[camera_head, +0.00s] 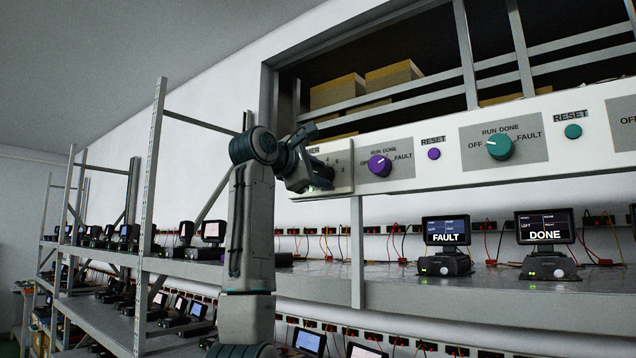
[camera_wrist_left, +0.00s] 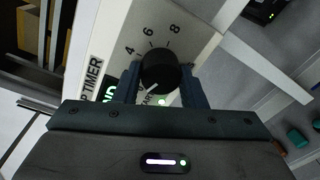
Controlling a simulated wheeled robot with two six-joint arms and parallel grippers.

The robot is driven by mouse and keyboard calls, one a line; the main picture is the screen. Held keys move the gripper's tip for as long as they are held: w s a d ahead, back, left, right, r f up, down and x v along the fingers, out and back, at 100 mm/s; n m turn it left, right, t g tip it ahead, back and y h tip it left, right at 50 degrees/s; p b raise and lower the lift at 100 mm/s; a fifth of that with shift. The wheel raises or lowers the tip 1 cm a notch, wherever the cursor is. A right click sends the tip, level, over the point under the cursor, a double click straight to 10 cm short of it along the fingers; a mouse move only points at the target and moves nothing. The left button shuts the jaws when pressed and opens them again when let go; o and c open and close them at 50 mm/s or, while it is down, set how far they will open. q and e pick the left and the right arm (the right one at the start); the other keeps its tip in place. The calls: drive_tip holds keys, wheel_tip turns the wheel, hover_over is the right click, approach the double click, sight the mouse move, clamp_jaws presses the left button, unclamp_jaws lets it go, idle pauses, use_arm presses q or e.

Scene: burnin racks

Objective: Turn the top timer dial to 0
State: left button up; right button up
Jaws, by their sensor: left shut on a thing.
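The top timer dial (camera_wrist_left: 160,74) is a round black knob on a pale panel in the left wrist view. Numbers 4, 6 and 8 show around its far side, and a white mark on it points down and left. The near part of its scale is hidden by my gripper. My left gripper (camera_wrist_left: 160,90) is shut on the dial, one finger at each side. In the head view my left gripper (camera_head: 318,180) is at the left end of the control panel and covers the dial. My right gripper is in neither view.
The white control panel (camera_head: 400,190) carries a purple knob (camera_head: 380,165), a teal knob (camera_head: 500,146) and reset buttons. Below, a shelf holds a terminal reading FAULT (camera_head: 446,231) and one reading DONE (camera_head: 545,227). Racks with several small devices stand at left.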

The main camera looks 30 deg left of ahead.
use_arm(q)
drive_tip(key=shift+f+n+b, duration=0.15)
drive_tip(key=shift+n+b, duration=0.35)
drive_tip(key=shift+n, duration=0.4)
drive_tip(key=o, duration=1)
